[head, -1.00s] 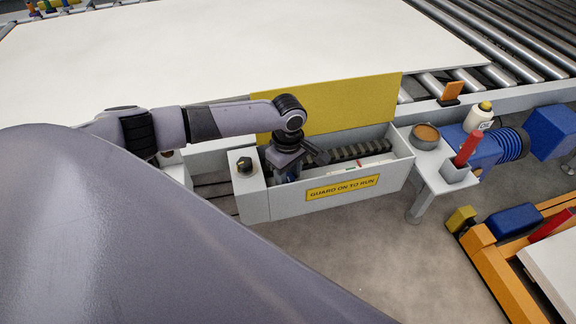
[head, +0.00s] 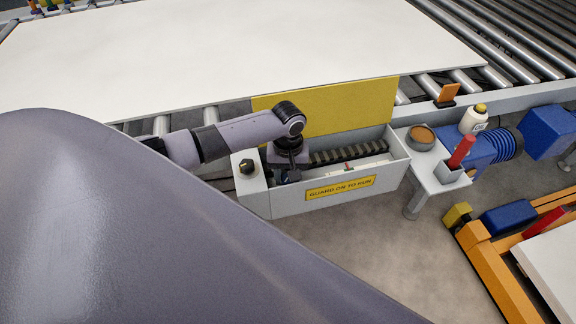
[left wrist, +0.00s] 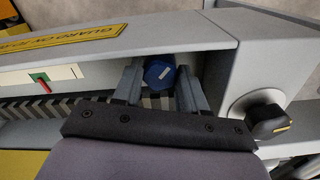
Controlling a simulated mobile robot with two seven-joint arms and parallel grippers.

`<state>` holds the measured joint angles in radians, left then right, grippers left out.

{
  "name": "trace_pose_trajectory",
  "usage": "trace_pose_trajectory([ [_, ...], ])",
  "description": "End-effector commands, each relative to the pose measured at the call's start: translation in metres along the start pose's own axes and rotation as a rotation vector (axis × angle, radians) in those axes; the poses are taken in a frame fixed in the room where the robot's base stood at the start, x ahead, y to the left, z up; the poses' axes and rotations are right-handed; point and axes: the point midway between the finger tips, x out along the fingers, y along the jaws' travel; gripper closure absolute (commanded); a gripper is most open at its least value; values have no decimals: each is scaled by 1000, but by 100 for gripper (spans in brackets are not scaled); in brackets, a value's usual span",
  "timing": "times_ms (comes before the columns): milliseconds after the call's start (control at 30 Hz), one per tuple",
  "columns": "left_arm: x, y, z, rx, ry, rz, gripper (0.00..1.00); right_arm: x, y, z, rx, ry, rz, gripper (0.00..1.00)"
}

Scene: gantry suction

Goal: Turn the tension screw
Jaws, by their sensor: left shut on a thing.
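The blue round head of the tension screw (left wrist: 158,73) sits inside the left end of the grey guard box (head: 300,204). It has a small pale mark on its face. My left gripper (head: 290,174) reaches down into that end of the box. In the left wrist view its two fingers (left wrist: 160,84) stand on either side of the blue head, shut on it. In the head view my gripper mostly hides the screw. A white scale (left wrist: 62,73) with a green zone and a red pointer (left wrist: 42,84) lies along the box. My right gripper is out of view.
A black knob (head: 247,168) is on the box's left end block. The raised yellow cover (head: 345,108) stands behind the box. A ribbed dark belt (head: 345,152) runs inside. A small side table (head: 424,174) holds a bowl (head: 421,138) and a red-handled tool (head: 462,150).

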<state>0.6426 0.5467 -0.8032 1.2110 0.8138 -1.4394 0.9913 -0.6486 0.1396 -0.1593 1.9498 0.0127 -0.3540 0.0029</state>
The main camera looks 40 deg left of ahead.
Motion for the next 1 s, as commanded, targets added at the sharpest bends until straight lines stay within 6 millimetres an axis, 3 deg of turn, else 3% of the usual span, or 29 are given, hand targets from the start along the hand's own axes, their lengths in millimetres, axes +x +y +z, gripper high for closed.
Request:
trace_pose_trajectory([
  [400,-1,-1,0,220,1,-1,89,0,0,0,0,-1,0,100],
  [1000,-1,0,-1,260,2,0,89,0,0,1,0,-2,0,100],
])
